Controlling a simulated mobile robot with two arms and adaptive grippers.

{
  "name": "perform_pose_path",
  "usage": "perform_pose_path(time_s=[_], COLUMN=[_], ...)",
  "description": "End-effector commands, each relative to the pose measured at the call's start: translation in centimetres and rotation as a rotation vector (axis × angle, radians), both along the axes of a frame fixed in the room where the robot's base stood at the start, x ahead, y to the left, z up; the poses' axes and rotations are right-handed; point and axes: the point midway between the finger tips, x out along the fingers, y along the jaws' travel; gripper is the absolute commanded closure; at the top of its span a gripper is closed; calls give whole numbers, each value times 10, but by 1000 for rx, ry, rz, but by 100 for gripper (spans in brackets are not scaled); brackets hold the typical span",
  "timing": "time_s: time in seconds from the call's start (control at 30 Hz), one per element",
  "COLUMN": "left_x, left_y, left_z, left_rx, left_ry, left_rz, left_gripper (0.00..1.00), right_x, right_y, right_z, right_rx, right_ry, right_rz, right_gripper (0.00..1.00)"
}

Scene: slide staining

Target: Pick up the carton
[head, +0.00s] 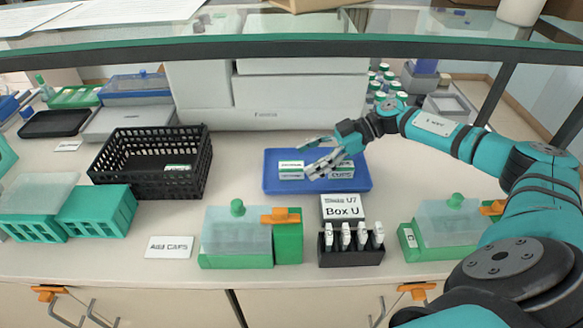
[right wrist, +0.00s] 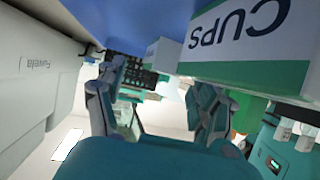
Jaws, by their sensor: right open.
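Two small white and green cartons lie on the blue tray (head: 318,186). The left carton (head: 291,176) is near the tray's left part, and the carton marked CUPS (head: 345,174) is near its right part. My right gripper (head: 306,161) is open and reaches in from the right over the tray, its fingers pointing left and partly hiding both cartons. In the right wrist view the gripper (right wrist: 157,80) shows spread fingers with nothing between them. The CUPS carton (right wrist: 235,45) appears large there, beside the right finger; the other carton (right wrist: 164,55) is farther off.
A black basket (head: 150,190) stands left of the tray. Box U (head: 342,208) and a black rack (head: 350,252) of bottles stand in front. Green staining boxes (head: 237,240) line the front edge. A white machine (head: 265,95) stands behind; a glass shelf (head: 290,45) crosses above.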

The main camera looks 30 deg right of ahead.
Motion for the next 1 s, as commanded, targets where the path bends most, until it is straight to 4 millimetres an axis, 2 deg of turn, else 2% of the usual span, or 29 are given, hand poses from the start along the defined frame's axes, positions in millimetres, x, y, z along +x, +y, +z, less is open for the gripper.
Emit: perform_pose_path(time_s=[0.1,0.2,0.53,1.0], left_x=[2,3,4,3], left_y=[-4,-5,-4,0], left_z=[10,11,11,11], left_rx=[-5,-7,-5,0], left_ry=[-4,-6,-7,-5], left_rz=[-1,-4,-3,-2], left_gripper=[100,100,100,100], right_x=[4,8,11,11], right_y=[20,30,37,36], right_z=[-4,-11,-16,-16], right_rx=[4,3,1,1], right_ry=[2,2,0,0], right_rz=[4,3,1,1], right_gripper=[31,31,31,91])
